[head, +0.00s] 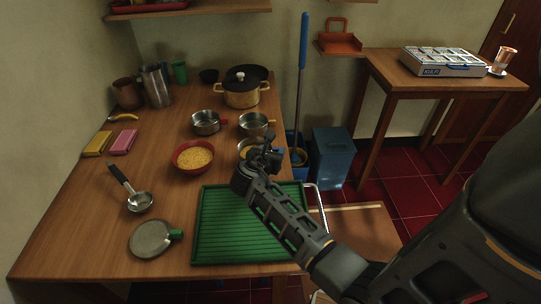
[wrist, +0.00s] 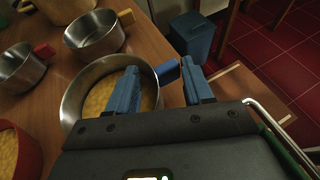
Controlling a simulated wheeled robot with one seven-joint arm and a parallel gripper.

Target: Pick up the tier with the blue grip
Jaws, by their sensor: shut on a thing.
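The tier with the blue grip is a round steel bowl (wrist: 72,98) with yellow food inside and a short blue grip (wrist: 167,72) on its right side in the wrist view. In the head view the tier (head: 243,148) stands near the table's right edge, partly hidden by my gripper (head: 268,148). In the wrist view my gripper (wrist: 162,88) has one finger over the tier's inside and the other beyond the grip, with the blue grip between them. It is shut on the grip. Whether the tier's base touches the table is hidden.
A steel tier with a red grip (head: 205,123) and one with a yellow grip (head: 253,124) stand close behind. A red bowl of yellow food (head: 193,157) is left, a green ribbed tray (head: 225,235) in front. A green-gripped lid (head: 150,239) and ladle (head: 139,202) lie front left.

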